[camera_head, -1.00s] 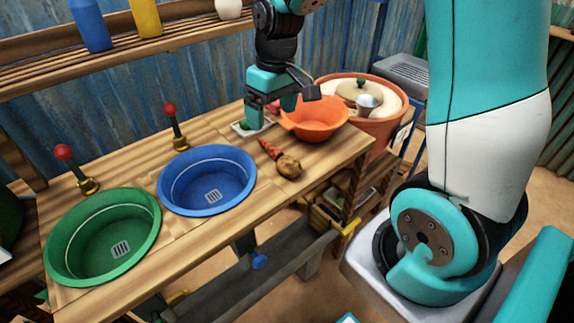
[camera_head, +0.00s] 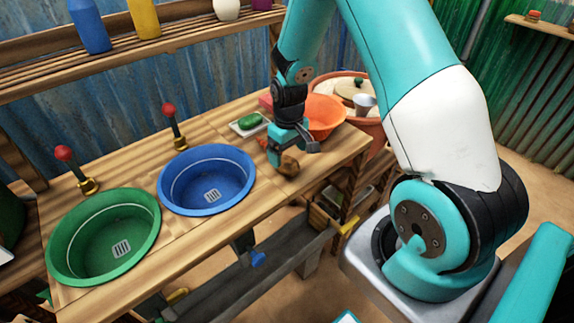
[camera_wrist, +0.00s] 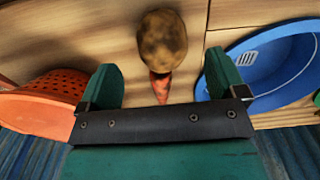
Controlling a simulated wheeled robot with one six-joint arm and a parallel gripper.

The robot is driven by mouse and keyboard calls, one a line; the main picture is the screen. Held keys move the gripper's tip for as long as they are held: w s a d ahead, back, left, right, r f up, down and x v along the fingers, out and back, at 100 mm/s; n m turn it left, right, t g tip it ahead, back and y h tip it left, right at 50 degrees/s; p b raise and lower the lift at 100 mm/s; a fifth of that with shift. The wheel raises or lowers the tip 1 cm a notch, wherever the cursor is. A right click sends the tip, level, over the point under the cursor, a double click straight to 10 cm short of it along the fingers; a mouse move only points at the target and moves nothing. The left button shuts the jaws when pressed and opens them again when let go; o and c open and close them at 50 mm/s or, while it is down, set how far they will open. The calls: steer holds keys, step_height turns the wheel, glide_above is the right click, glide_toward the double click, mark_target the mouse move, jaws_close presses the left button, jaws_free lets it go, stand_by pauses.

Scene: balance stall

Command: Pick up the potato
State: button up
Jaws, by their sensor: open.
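The brown potato (camera_head: 289,166) lies on the wooden counter, to the right of the blue basin, partly hidden by my gripper (camera_head: 293,150) in the head view. In the wrist view the potato (camera_wrist: 162,38) is round and speckled, ahead of the fingertips and roughly midway between them. My gripper (camera_wrist: 163,82) is open and empty, with one finger to each side. An orange carrot (camera_wrist: 160,87) lies just behind the potato, between the fingers in that picture.
The blue basin (camera_head: 163,188) and green basin (camera_head: 55,245) are set in the counter (camera_head: 262,205) at left. An orange colander (camera_head: 325,112) stands close behind my gripper. A green item (camera_head: 249,120) sits on a small white dish (camera_head: 236,128). The counter's front edge is near the potato.

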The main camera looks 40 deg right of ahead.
mark_target(287, 160)
step_height(287, 160, down, 5)
steer(key=shift+w+a+p, duration=0.1)
steer(key=shift+a+p, duration=0.05)
steer(key=shift+p, duration=0.35)
steer(key=c, duration=1)
steer(key=shift+r, duration=0.1)
step_height(287, 160, up, 20)
steer(key=b, duration=0.1)
